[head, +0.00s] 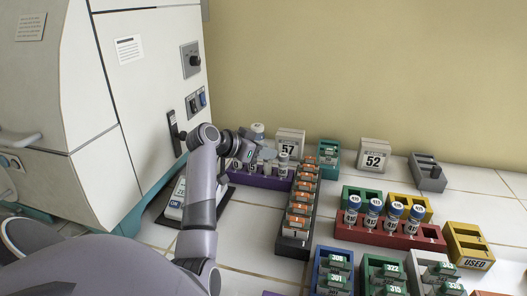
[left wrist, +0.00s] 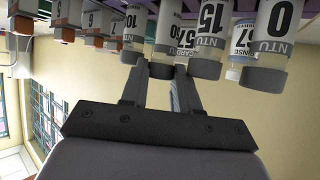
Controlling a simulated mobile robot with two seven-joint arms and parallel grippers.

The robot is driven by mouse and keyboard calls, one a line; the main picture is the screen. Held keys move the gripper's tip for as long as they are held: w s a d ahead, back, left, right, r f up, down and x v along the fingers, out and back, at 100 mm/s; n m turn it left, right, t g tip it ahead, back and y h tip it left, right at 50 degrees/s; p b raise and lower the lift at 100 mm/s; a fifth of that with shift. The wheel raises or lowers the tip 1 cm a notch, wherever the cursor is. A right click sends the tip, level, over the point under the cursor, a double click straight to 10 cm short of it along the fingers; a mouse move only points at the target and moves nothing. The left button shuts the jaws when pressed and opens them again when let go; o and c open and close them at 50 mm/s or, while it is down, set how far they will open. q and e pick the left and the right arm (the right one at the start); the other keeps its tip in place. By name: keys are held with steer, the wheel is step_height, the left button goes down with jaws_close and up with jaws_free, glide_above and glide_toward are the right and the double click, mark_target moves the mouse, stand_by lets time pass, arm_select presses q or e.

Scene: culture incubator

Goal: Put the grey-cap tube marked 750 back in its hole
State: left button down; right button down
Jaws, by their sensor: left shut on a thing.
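My left gripper (head: 244,152) is over the purple rack (head: 262,181), among the pale-capped tubes standing there. In the left wrist view, which looks upside down, its two fingers (left wrist: 163,82) are shut on the grey cap of a tube (left wrist: 165,38); its label is only partly readable, ending in about "50". Neighbouring grey-cap tubes marked 15 (left wrist: 210,30) and 0 (left wrist: 275,35) stand beside it. The tube's lower end is out of sight, so I cannot tell whether it sits in a hole. My right gripper is not in view.
A dark rack of orange-labelled vials (head: 296,222) stands close right of the purple rack. A meter (head: 176,200) lies to the left by the incubator (head: 150,90). A block marked 57 (head: 289,143) stands behind.

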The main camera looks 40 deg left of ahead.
arm_select(q)
steer(key=shift+s+d+f, duration=0.15)
steer(key=shift+s+f, duration=0.05)
steer(key=shift+f, duration=0.75)
steer(key=c, duration=0.8)
jaws_free()
steer(key=shift+r, duration=0.7)
steer(key=v, duration=1.2)
steer(key=shift+w+r, duration=0.15)
